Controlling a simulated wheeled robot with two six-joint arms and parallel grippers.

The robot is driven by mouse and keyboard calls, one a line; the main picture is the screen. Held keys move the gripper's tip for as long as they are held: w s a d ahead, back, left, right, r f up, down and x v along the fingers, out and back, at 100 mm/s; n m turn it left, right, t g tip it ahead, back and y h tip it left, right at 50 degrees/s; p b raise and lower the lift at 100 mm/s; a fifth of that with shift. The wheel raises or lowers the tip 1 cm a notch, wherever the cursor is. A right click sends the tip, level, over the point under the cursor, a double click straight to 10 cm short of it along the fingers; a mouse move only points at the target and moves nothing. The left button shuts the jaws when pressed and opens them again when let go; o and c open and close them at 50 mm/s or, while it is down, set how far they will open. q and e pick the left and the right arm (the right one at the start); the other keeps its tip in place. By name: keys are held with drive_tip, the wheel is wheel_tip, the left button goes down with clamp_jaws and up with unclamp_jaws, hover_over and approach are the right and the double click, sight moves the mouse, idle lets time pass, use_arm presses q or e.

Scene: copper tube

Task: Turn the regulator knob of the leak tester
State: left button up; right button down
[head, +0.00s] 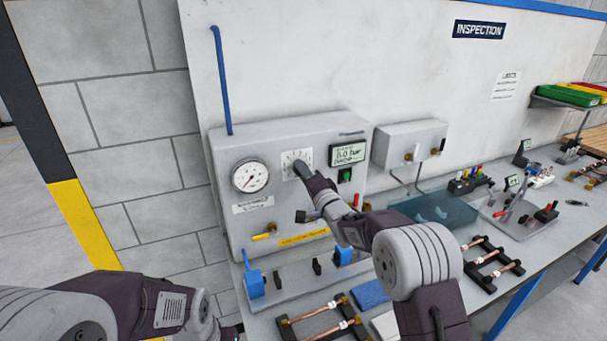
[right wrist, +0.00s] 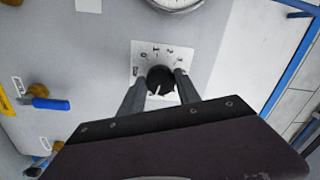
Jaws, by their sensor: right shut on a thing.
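The leak tester (head: 219,175) is a grey box against the wall, with a round gauge (head: 250,176) and a small display (head: 348,154) reading about 0.0 bar. The black regulator knob (right wrist: 160,80) with a white pointer line sits on a white scale plate (right wrist: 138,50), which also shows in the head view (head: 289,157). My right gripper (right wrist: 160,88) is shut on the knob, one finger on each side. In the head view the right gripper (head: 302,168) covers the knob. The left arm shows at the lower left; its fingers are not clearly visible.
A yellow-handled valve (head: 265,234) sits low on the tester's front. A fixture with blue clamps (head: 255,283) stands below it on the bench. Copper tubes on a rack (head: 322,318) lie in front. A grey box (head: 399,140) hangs to the right.

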drive_tip(key=c, duration=0.9)
unclamp_jaws()
drive_tip(key=shift+o, duration=0.2)
drive_tip(key=b+v, duration=0.3)
drive_tip(key=v, duration=0.6)
